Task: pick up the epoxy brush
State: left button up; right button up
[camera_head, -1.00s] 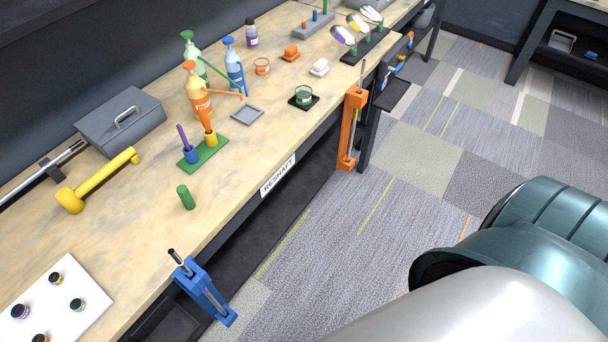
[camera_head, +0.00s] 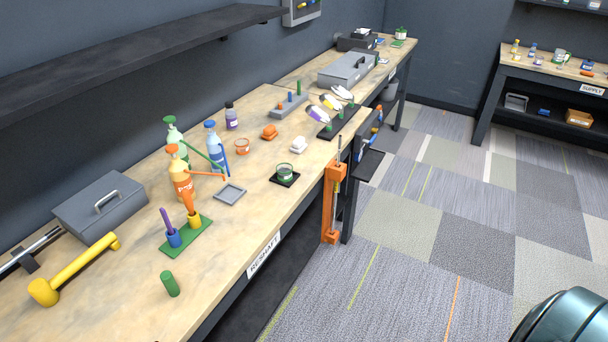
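A small green stand (camera_head: 200,238) on the workbench holds a blue cup (camera_head: 173,239) and a yellow cup (camera_head: 194,221). A purple stick-like handle (camera_head: 166,220) stands tilted in the blue cup, and an orange handle (camera_head: 189,203) stands in the yellow cup, in front of an orange bottle. These look like brush handles; their lower ends are hidden in the cups, and I cannot tell which is the epoxy brush. Neither gripper is in view. Only a teal part of my own arm shows at the lower right.
Pump bottles (camera_head: 181,179) stand just behind the stand. A grey lidded box (camera_head: 102,207), a yellow mallet (camera_head: 75,270) and a green cylinder (camera_head: 170,284) lie around it. An orange clamp (camera_head: 332,205) stands at the bench's front edge. The carpet floor at right is clear.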

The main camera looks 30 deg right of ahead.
aim_at(187, 198)
jog(key=j+z, duration=0.15)
jog(key=z, duration=0.2)
jog(key=j+z, duration=0.15)
jog(key=z, duration=0.2)
jog(key=i+z, duration=0.2)
jog(key=i, duration=0.2)
